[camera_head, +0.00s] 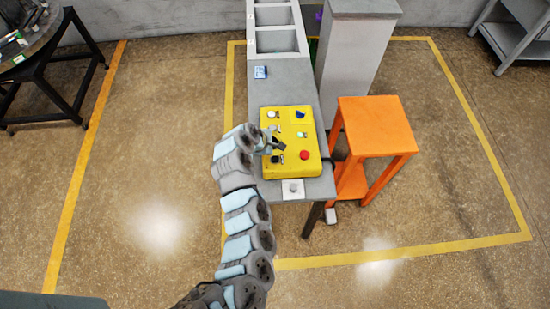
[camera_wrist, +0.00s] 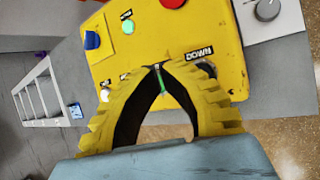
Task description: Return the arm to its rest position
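My arm reaches up from the bottom of the head view and bends right at its end. My gripper (camera_head: 277,145) is over the left side of a yellow control box (camera_head: 302,171). In the wrist view, the two yellow ribbed fingers of my gripper (camera_wrist: 159,67) meet at their tips, with nothing clearly held. The tips are in front of the box face near the "DOWN" label (camera_wrist: 199,53). I cannot tell whether they touch it. The fingers partly hide the controls behind them; a small green and white detail shows between them.
The box has a red button (camera_head: 304,155), a green button (camera_head: 302,134) and a blue knob (camera_head: 300,114). It lies on a grey bench (camera_head: 289,77). An orange stool (camera_head: 375,126) and a grey cabinet (camera_head: 355,50) stand right of it. The floor to the left is open.

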